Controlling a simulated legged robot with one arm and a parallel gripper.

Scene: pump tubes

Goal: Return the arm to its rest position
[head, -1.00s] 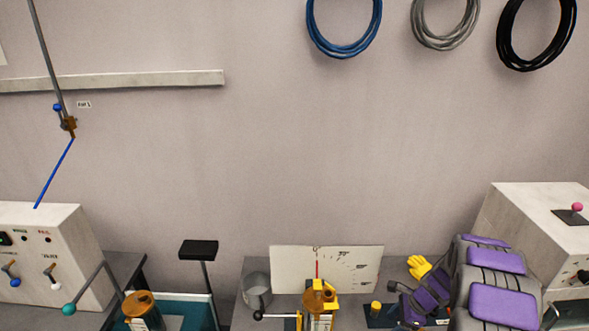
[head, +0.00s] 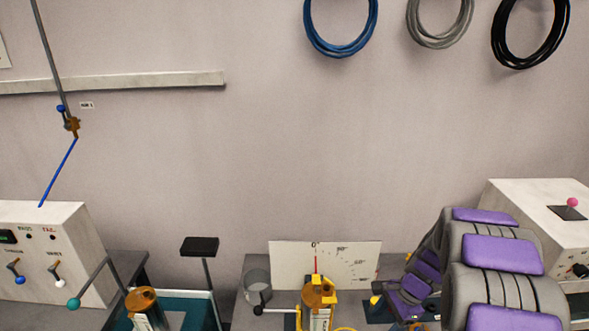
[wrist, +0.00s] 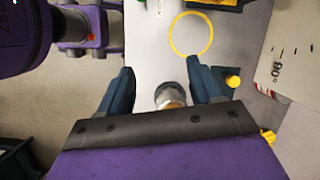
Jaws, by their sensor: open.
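My purple and grey arm (head: 500,255) fills the lower right of the head view, bent over the bench. My gripper (wrist: 158,66) shows in the wrist view with two dark blue fingers spread wide and nothing held. A round grey metal piece with a brassy end (wrist: 170,95) shows between the finger bases; I cannot tell how far below it is. In the head view the gripper is hard to make out among the arm links.
White control boxes (head: 50,225) (head: 545,220) stand left and right.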

